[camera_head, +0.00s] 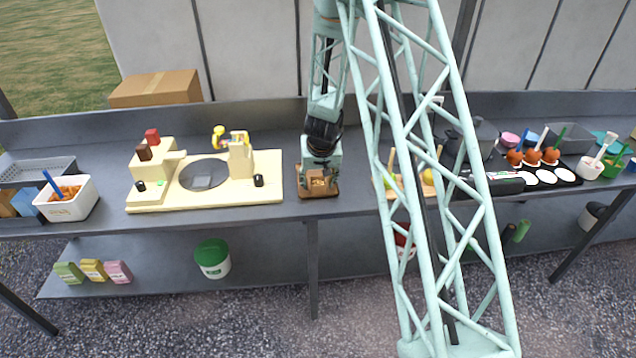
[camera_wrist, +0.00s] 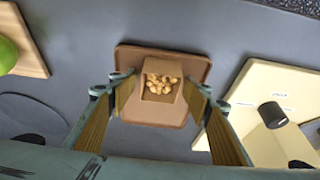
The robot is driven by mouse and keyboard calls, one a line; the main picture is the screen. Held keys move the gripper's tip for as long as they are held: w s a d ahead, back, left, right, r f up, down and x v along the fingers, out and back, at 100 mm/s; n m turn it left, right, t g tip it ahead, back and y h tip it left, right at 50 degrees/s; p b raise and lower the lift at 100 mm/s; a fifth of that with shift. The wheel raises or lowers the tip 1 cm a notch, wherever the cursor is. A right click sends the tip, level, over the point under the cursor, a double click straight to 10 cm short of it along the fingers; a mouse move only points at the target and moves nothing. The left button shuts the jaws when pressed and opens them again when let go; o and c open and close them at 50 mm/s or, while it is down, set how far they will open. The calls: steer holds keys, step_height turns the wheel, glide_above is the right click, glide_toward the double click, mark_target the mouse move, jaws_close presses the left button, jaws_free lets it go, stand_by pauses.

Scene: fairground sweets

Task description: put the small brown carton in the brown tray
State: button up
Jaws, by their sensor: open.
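The small brown carton (camera_wrist: 165,66) is open-topped and holds pale golden pieces. In the wrist view it is inside the outline of the brown tray (camera_wrist: 198,66), near its middle, and looks to be standing on it. My gripper (camera_wrist: 158,88) is open, with one finger on each side of the carton and visible gaps between. In the head view my gripper (camera_head: 320,172) is low over the brown tray (camera_head: 326,193), and the carton (camera_head: 318,183) shows only partly below it.
A cream machine (camera_head: 205,200) with a round dark plate stands left of the tray. A wooden board with a green apple (camera_wrist: 8,52) lies on the other side. Toffee apples (camera_head: 532,157) and pots stand far right. Bare grey counter surrounds the tray.

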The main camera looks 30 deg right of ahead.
steer(key=shift+r, duration=0.2)
steer(key=shift+s+r+p, duration=0.15)
steer(key=shift+r+p, duration=0.3)
steer(key=shift+r, duration=0.15)
steer(key=p+v, duration=0.5)
steer(key=v, duration=0.5)
steer(key=shift+s+a+r, duration=0.15)
steer(key=shift+s+r, duration=0.05)
steer(key=shift+r, duration=0.1)
stand_by(0.4)
